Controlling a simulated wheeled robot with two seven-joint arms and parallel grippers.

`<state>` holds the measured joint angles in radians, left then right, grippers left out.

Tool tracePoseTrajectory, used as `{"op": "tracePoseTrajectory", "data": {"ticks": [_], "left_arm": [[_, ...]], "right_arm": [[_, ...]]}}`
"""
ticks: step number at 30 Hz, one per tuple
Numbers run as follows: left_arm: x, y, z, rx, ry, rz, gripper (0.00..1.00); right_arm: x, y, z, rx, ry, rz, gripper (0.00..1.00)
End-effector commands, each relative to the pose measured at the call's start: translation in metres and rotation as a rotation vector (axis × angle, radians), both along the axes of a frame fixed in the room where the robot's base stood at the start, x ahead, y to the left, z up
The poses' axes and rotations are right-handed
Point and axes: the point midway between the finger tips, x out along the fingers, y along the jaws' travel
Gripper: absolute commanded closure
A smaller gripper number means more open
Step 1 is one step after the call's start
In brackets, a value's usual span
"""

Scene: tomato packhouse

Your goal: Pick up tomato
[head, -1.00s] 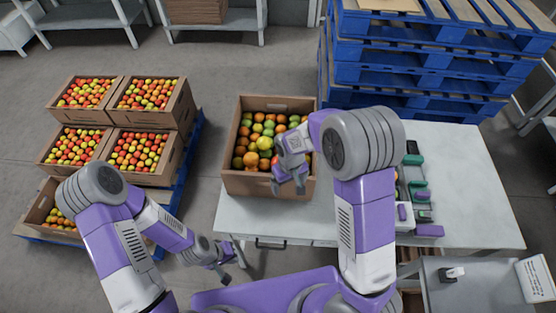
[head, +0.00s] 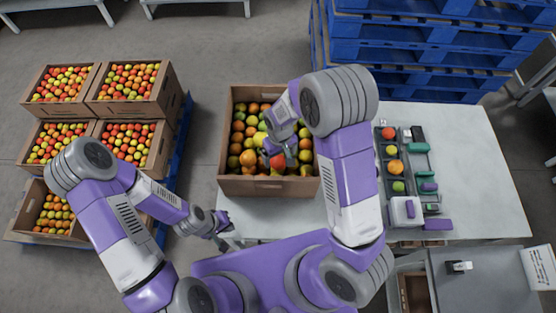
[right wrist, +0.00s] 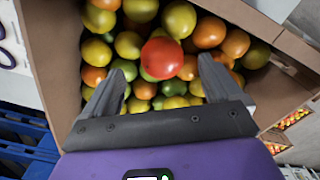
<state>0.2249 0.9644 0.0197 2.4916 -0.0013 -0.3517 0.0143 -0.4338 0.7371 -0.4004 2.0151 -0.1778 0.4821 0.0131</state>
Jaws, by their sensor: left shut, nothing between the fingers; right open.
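A cardboard box (head: 248,187) full of green, yellow, orange and red tomatoes stands on the table. My right gripper (head: 280,158) is over the box, pointing down, with its fingers open. In the right wrist view a red tomato (right wrist: 162,58) lies on top of the others, ahead of and between the open fingertips (right wrist: 158,82); nothing is visibly held. In the head view the red tomato (head: 277,161) shows beside my right gripper, partly hidden by it. My left gripper (head: 227,232) is low at the table's left front edge, shut and empty, away from the box.
A grey tray (head: 391,170) right of my right arm holds several tomatoes in a row, beside green and purple parts. The pale table (head: 465,170) is clear further right. Filled boxes stand on a pallet (head: 172,180) at left; blue pallets (head: 420,55) are stacked behind.

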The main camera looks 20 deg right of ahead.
Motion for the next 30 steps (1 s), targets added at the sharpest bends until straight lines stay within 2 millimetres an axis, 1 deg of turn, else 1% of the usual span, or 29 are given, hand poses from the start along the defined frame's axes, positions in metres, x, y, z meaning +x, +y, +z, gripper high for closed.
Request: {"op": "tracePoseTrajectory", "data": {"ticks": [1, 3, 7, 10, 16, 17, 25, 30], "left_arm": [[0.000, 0.000, -0.001, 0.000, -0.001, 0.000, 1.00], [0.000, 0.000, -0.002, 0.000, -0.001, 0.000, 1.00], [0.001, 0.000, -0.004, 0.000, -0.001, 0.000, 1.00], [0.001, 0.000, -0.004, 0.000, -0.001, 0.000, 1.00], [0.001, 0.000, -0.004, 0.000, -0.001, 0.000, 1.00], [0.001, 0.000, -0.004, 0.000, -0.001, 0.000, 1.00], [0.001, 0.000, -0.004, 0.000, -0.001, 0.000, 1.00], [0.001, 0.000, -0.004, 0.000, -0.001, 0.000, 1.00]], "right_arm": [[-0.001, 0.001, -0.010, -0.002, 0.004, 0.000, 0.08], [-0.001, 0.003, -0.021, -0.002, 0.004, 0.001, 0.08], [0.000, 0.003, -0.037, -0.001, 0.002, 0.000, 0.08], [0.000, 0.003, -0.041, 0.000, 0.000, 0.001, 0.08], [0.000, 0.003, -0.041, 0.000, -0.001, 0.001, 0.08], [0.000, 0.003, -0.041, 0.000, -0.001, 0.001, 0.11], [0.000, 0.003, -0.041, 0.000, -0.001, 0.001, 0.53], [0.001, 0.003, -0.041, 0.000, -0.001, 0.001, 0.53]]}}
